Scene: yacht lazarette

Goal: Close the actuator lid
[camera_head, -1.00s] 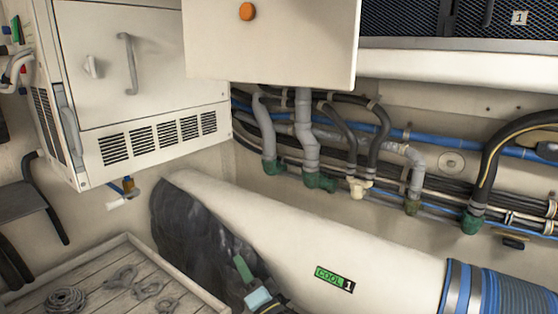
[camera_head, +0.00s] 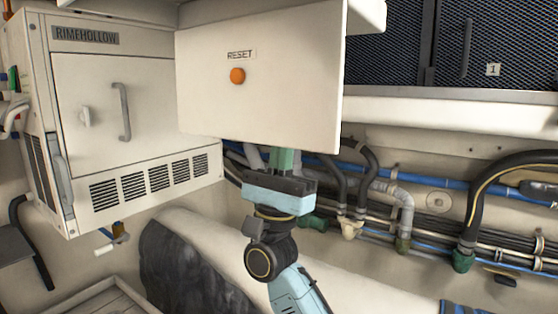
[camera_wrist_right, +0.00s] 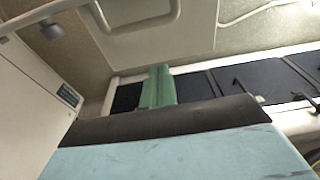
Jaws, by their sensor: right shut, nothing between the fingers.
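A white panel (camera_head: 265,105) with a RESET label and an orange button (camera_head: 237,76) hangs at the upper middle of the head view. It is the likeliest actuator lid, but no label confirms this. My right gripper (camera_head: 285,160) is raised just under the panel's lower edge, fingers up. Its green fingers are shut and empty, and their tips meet that edge in the picture; I cannot tell whether they touch it. My left gripper is not in view.
A white RIMEHOLLOW cabinet (camera_head: 135,120) with a handle and vents stands at the left. Pipes and cables (camera_head: 400,215) run along the wall at the right. Dark mesh doors (camera_head: 480,50) sit above a ledge. A large pale duct (camera_head: 205,232) lies below.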

